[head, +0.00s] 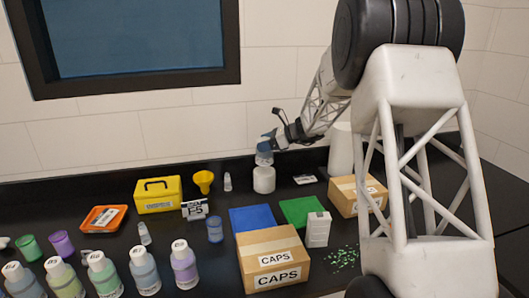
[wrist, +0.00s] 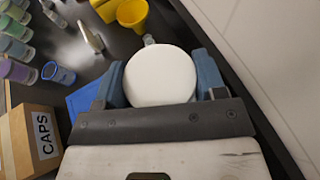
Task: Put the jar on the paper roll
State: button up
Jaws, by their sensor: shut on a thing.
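My gripper (head: 266,143) points down at the back of the bench, its blue fingers shut on the jar (head: 264,158). In the wrist view, the jar's round white top (wrist: 161,77) fills the space between the fingers (wrist: 160,85). The jar looks upright. A wider white round body (head: 264,180) shows directly below the gripped part and stands on the black bench. I cannot tell whether it is the paper roll under the jar or the jar's own lower part. The wrist view hides it behind the white top.
A tall white cylinder (head: 340,150) stands to the right, partly behind my arm. A yellow funnel (head: 204,180) and a small bottle (head: 228,182) stand to the left. Blue (head: 250,219) and green (head: 300,209) mats and a CAPS box (head: 272,243) lie in front.

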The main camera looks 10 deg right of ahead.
jog(key=shift+f, duration=1.75)
jog(key=shift+f, duration=0.1)
jog(key=o, duration=0.9)
jog(key=shift+o, duration=0.2)
jog(key=shift+d, duration=0.15)
jog(key=v, duration=1.2)
jog(key=shift+r, duration=0.2)
